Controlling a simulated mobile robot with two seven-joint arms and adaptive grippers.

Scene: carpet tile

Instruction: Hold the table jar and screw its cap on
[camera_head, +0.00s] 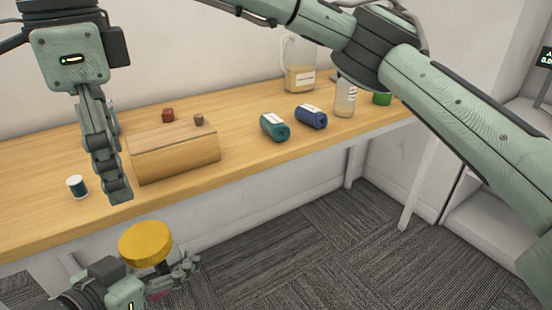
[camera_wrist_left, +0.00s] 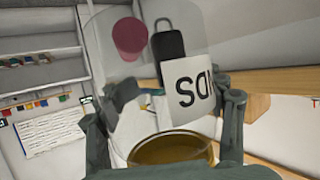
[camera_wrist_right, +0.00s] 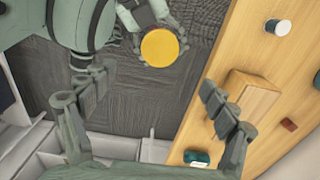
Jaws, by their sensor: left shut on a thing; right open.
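The see-through jar (camera_wrist_left: 155,105) has a white label with dark letters and holds a dark object and a red one. My left gripper (camera_wrist_left: 178,95) is shut around it, in front of the table. The yellow cap (camera_head: 146,243) sits at the jar's mouth; it also shows from above in the right wrist view (camera_wrist_right: 159,47) and edge-on in the left wrist view (camera_wrist_left: 172,148). I cannot tell how tightly it is seated. My right gripper (camera_head: 118,194) is open and empty, pointing down near the table's front edge, above and left of the cap. Its fingers (camera_wrist_right: 150,98) are spread wide.
The wooden table (camera_head: 235,170) carries a wooden box (camera_head: 175,155), a small white-topped container (camera_head: 77,187), a red cube (camera_head: 168,115), teal (camera_head: 274,127) and blue (camera_head: 311,117) canisters, a bottle (camera_head: 345,97) and a pitcher (camera_head: 300,78). Carpet before the table is clear.

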